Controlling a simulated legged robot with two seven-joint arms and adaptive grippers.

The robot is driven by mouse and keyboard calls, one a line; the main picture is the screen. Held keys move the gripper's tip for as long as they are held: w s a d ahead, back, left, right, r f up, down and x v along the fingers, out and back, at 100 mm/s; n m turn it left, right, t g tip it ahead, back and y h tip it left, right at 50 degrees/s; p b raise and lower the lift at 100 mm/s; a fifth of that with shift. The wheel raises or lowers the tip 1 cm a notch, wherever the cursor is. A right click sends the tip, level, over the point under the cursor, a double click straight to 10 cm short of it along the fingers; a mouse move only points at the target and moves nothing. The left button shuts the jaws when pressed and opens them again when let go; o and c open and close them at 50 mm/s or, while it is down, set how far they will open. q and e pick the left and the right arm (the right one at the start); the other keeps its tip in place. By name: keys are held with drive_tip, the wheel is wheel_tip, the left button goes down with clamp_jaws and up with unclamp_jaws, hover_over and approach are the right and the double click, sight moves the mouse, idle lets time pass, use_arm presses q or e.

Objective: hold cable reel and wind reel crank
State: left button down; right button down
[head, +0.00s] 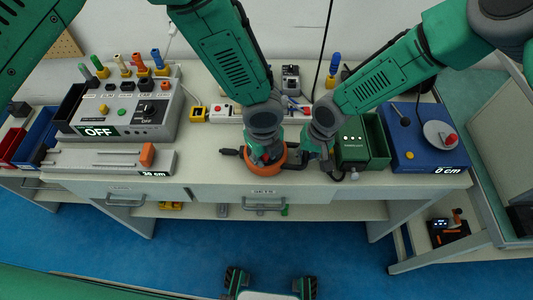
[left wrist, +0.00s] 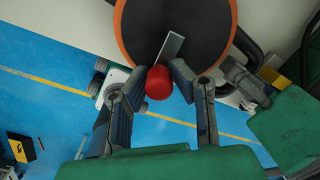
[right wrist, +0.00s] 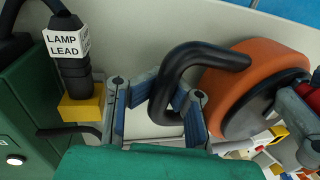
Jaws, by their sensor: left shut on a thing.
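The cable reel (head: 281,166), orange-rimmed with a dark face, is at the bench's front edge in the head view, mostly hidden under my left gripper (head: 264,156). In the left wrist view the reel (left wrist: 200,30) shows its grey metal crank arm (left wrist: 172,46) and red crank knob (left wrist: 158,83). My left gripper (left wrist: 168,78) is shut on the red knob. In the right wrist view the reel's bent black handle (right wrist: 170,75) passes between the fingers of my right gripper (right wrist: 156,105), with a gap beside it. My right gripper (head: 316,160) is open, right of the reel.
A green box (head: 352,143) stands close right of my right gripper. A black plug labelled LAMP LEAD (right wrist: 74,68) is beside it. A blue unit (head: 425,140) is further right. A grey control box reading OFF (head: 125,115) is left. The floor (head: 190,250) in front is clear.

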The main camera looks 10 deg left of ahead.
use_arm(q)
drive_tip(key=shift+a, duration=0.15)
use_arm(e)
drive_tip(key=shift+d, duration=0.1)
use_arm(q)
drive_tip(key=c, duration=1.4)
unclamp_jaws()
drive_tip(key=shift+r, duration=0.15)
wheel_tip(320, 180, up, 12)
drive_tip(key=shift+s+f, duration=0.2)
drive_tip(key=shift+s, duration=0.2)
use_arm(e)
drive_tip(key=c, duration=1.6)
unclamp_jaws()
